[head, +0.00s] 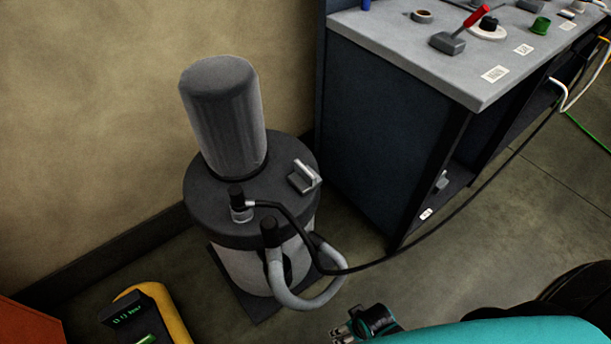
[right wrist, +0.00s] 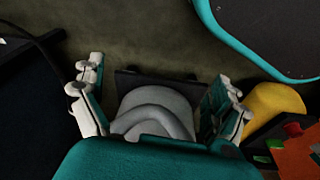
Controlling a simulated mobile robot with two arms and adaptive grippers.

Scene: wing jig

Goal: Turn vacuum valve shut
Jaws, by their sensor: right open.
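The vacuum unit (head: 225,215) is a grey drum with a dark lid and a tall grey cylinder on top, standing by the wall. On its lid are a silver lever piece (head: 304,178) at the right and a black-topped metal fitting (head: 240,203) with a black hose at the front. I cannot tell for sure which is the valve. My right gripper (head: 347,330) is open and empty, low and to the right of the drum. In the right wrist view its spread fingers (right wrist: 158,78) frame the drum's lower part and grey hose (right wrist: 155,122), apart from them. My left gripper is not in view.
A dark workbench (head: 395,125) with a grey top holding tools stands right of the drum. The black hose (head: 440,230) runs from the drum towards the bench. A yellow item with a green display (head: 128,315) stands at lower left. Floor between drum and bench front is clear.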

